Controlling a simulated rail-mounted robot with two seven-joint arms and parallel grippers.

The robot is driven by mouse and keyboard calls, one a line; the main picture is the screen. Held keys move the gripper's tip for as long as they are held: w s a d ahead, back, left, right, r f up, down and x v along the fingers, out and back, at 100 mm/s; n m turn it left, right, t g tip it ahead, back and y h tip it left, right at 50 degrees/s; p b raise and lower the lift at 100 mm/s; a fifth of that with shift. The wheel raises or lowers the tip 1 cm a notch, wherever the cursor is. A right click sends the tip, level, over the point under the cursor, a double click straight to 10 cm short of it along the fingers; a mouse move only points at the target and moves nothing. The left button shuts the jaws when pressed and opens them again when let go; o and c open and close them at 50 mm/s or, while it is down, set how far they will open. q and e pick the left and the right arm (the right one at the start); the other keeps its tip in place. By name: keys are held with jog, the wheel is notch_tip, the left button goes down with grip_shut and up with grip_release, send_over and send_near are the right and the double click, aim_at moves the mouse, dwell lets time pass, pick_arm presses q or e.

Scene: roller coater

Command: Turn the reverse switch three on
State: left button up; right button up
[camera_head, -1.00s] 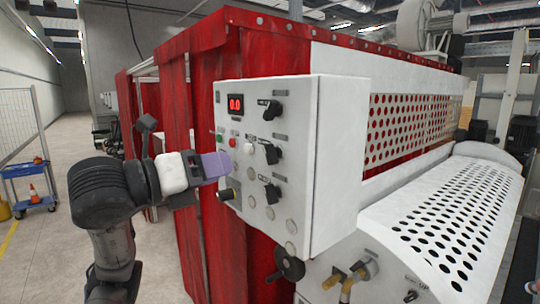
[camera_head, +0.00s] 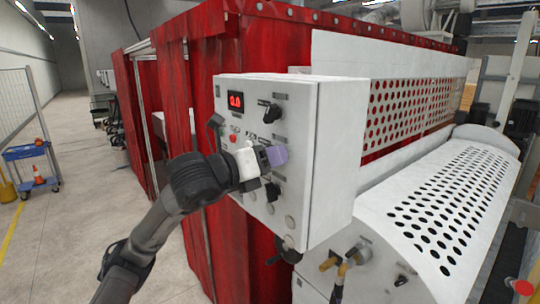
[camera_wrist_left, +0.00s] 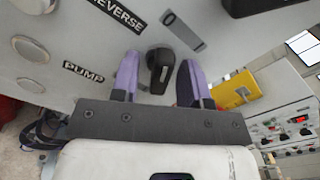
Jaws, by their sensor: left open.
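The white control box (camera_head: 325,160) carries a column of black rotary switches. The upper switch (camera_head: 271,112) and the lower switch (camera_head: 272,191) show in the head view; the one between them is hidden by my left gripper (camera_head: 275,156). In the left wrist view my left gripper (camera_wrist_left: 157,78) is open, its purple fingers on either side of a black rotary switch (camera_wrist_left: 160,66). I cannot tell whether they touch it. Labels "REVERSE" (camera_wrist_left: 116,14) and "PUMP" (camera_wrist_left: 83,72) are beside it.
A red digital display (camera_head: 236,100) is at the box's upper left. Brass fittings (camera_head: 345,257) stick out below the box. The perforated white cover (camera_head: 455,205) lies to the right, red curtains (camera_head: 180,110) behind. Open floor is at left.

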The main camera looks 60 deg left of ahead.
pick_arm(q)
grip_shut()
dwell(0.3)
jog(key=shift+f+m+b, duration=0.15)
jog(key=shift+m+b, duration=0.35)
jog(key=shift+b, duration=0.25)
jog(key=shift+a+m+b, duration=0.1)
jog(key=shift+m+b, duration=1.1)
jog(key=m+b, duration=0.2)
jog(key=m, duration=0.1)
jog(key=shift+a+m, duration=0.1)
jog(key=shift+m, duration=0.2)
jog(key=m+b, duration=0.1)
jog(key=m, duration=0.2)
jog(key=shift+m, duration=1)
jog(key=shift+r, duration=0.2)
